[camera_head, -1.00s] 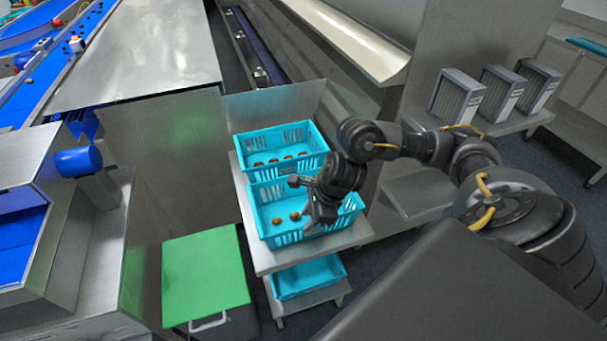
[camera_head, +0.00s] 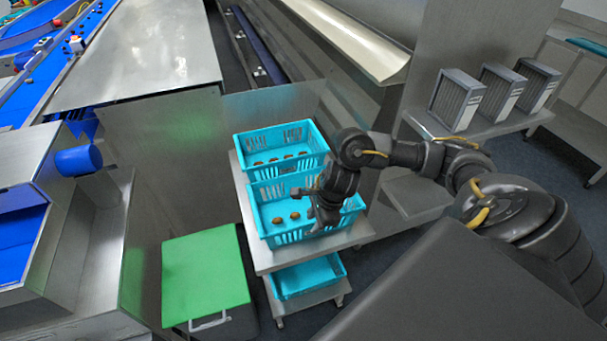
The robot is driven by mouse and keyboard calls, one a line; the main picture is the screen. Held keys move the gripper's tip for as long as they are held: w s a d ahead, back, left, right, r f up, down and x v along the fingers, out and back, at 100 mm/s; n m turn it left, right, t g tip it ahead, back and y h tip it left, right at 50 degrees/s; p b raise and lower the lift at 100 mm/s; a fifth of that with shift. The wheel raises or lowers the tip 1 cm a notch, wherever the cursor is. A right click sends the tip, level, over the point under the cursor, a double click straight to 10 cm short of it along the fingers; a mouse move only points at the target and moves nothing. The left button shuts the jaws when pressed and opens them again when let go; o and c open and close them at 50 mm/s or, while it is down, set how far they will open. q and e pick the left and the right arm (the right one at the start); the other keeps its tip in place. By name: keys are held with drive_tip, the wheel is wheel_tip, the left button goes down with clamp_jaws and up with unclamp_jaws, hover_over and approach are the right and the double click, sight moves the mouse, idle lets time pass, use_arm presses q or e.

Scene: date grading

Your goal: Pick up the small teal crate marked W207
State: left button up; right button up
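Two teal slotted crates stand on the top of a metal cart, a rear one (camera_head: 240,150) and a front one (camera_head: 262,232). Each has several brown dates in it. A third teal crate (camera_head: 307,278) sits on the cart's lower shelf. I cannot read W207 on any of them. My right gripper (camera_head: 318,217) points down over the right part of the front crate and hides some of its inside and rim. I cannot tell whether it touches the crate or whether its fingers are open. My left gripper is not in view.
The cart (camera_head: 262,262) stands against a steel panel. A green-lidded bin (camera_head: 203,275) is left of it. Grey-white boxes (camera_head: 457,100) stand on a shelf at the right. A blue conveyor (camera_head: 50,72) with dates runs at the upper left.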

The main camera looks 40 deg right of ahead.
sight(307, 233)
drive_tip(key=p+x, duration=0.1)
drive_tip(key=x, duration=0.3)
drive_tip(key=shift+f, duration=0.3)
